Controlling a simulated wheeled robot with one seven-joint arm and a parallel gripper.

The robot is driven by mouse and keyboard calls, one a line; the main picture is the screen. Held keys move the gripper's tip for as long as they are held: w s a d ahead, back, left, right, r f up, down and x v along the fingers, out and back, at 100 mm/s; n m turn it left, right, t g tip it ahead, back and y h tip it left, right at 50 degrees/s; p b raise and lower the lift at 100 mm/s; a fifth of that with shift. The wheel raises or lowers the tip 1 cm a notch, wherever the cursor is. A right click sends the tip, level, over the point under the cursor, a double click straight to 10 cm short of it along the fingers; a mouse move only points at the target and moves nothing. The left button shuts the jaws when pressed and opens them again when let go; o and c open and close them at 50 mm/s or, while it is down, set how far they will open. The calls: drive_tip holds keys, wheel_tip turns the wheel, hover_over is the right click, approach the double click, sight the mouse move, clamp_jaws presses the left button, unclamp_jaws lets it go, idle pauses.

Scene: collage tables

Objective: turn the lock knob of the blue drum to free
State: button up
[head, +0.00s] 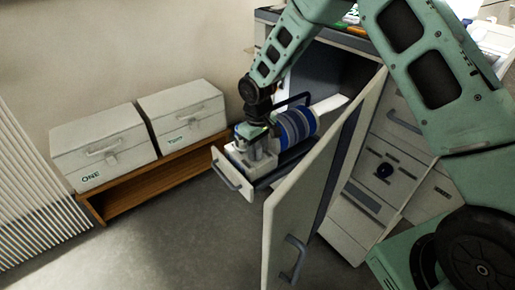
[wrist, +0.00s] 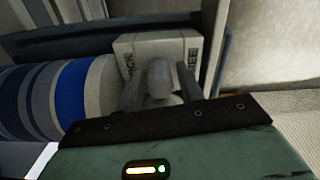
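The blue drum (head: 297,125), with blue, white and grey stripes, lies on its side on a pulled-out tray. In the wrist view the drum (wrist: 75,92) is at the left. At its end stands a pale block (wrist: 150,45) with dark lettering on both sides, like LOCK at left and FREE at right. The grey lock knob (wrist: 160,78) stands between the words; its exact pointing is unclear. My gripper (wrist: 161,88) is at the knob, one finger on each side, with narrow gaps seeming to show. In the head view my gripper (head: 257,142) hides the knob.
The tray front (head: 232,174) has a grey handle. An open cabinet door (head: 318,185) stands close to the right of the tray. Two white boxes (head: 100,147) sit on a wooden bench (head: 155,184) at left. The floor in front is clear.

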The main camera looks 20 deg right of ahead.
drive_tip(key=c, duration=0.6)
drive_tip(key=shift+r+n+p, duration=0.1)
drive_tip(key=shift+n+p, duration=0.2)
drive_tip(key=shift+p, duration=0.05)
drive_tip(key=n+p, duration=0.2)
drive_tip(key=shift+r+n, duration=0.15)
drive_tip(key=shift+n, duration=0.15)
drive_tip(key=n+p, duration=0.3)
drive_tip(key=n, duration=0.1)
drive_tip(key=shift+n+p, duration=0.3)
drive_tip(key=shift+p, duration=0.05)
drive_tip(key=n+p, duration=0.3)
drive_tip(key=n, duration=0.2)
drive_tip(key=shift+f+n+p, duration=0.2)
drive_tip(key=shift+n+p, duration=0.8)
drive_tip(key=shift+n, duration=1.5)
